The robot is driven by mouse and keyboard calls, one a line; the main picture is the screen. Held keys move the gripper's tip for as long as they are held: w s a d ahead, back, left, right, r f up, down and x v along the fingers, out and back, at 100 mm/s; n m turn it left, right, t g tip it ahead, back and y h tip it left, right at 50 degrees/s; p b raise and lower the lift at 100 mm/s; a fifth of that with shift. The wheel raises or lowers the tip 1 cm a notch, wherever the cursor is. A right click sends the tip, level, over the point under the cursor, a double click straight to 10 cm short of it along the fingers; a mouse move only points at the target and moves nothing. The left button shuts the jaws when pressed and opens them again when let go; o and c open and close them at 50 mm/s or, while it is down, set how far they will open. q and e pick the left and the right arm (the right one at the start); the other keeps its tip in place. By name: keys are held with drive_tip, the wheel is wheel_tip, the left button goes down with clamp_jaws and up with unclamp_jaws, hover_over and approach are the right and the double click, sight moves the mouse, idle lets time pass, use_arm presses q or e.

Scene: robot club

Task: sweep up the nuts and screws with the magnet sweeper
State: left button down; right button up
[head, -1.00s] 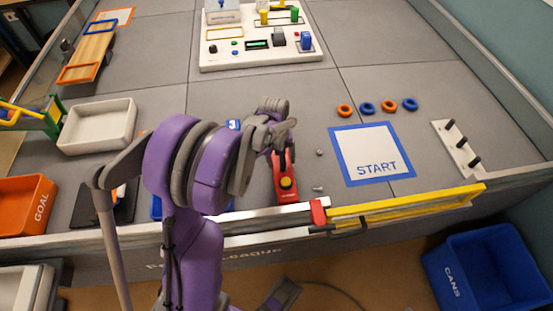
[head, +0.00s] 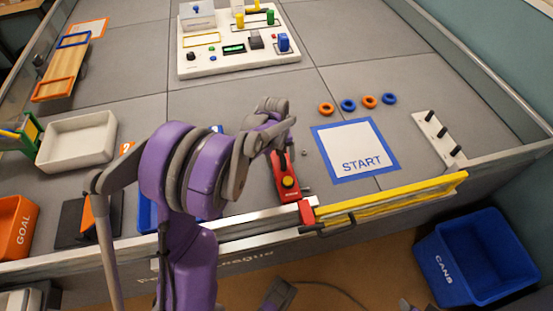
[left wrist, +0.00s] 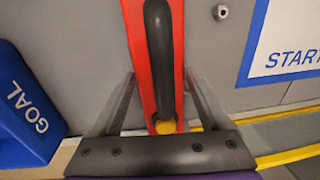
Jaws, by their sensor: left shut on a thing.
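The red magnet sweeper (head: 280,171) stands on the grey table, left of the START square, with a yellow button on its near end. My left gripper (head: 277,140) is shut on it. In the left wrist view the fingers (left wrist: 160,100) flank the sweeper's red body (left wrist: 179,50) and black handle (left wrist: 158,45). A small metal nut (head: 303,153) lies to the right of the sweeper and also shows in the left wrist view (left wrist: 220,12). A small metal piece (head: 305,188) sits close by the sweeper's near end; I cannot tell if they touch.
The white START square (head: 362,160) with blue border lies to the right, orange and blue rings (head: 348,105) beyond it. A yellow bar (head: 390,195) runs along the front edge. A white tray (head: 78,142) stands left. A control panel (head: 238,55) is at the back.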

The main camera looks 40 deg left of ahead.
use_arm(q)
drive_tip(key=shift+w+d, duration=1.35)
drive_tip(key=shift+w, duration=0.35)
drive_tip(key=shift+w+d, duration=1.3)
drive_tip(key=shift+w, duration=0.35)
drive_tip(key=shift+w+d, duration=1.35)
drive_tip(key=shift+w, duration=0.35)
wheel_tip(320, 180, up, 12)
drive_tip(key=p, duration=0.7)
drive_tip(key=shift+p, duration=0.35)
drive_tip(key=shift+s, duration=0.15)
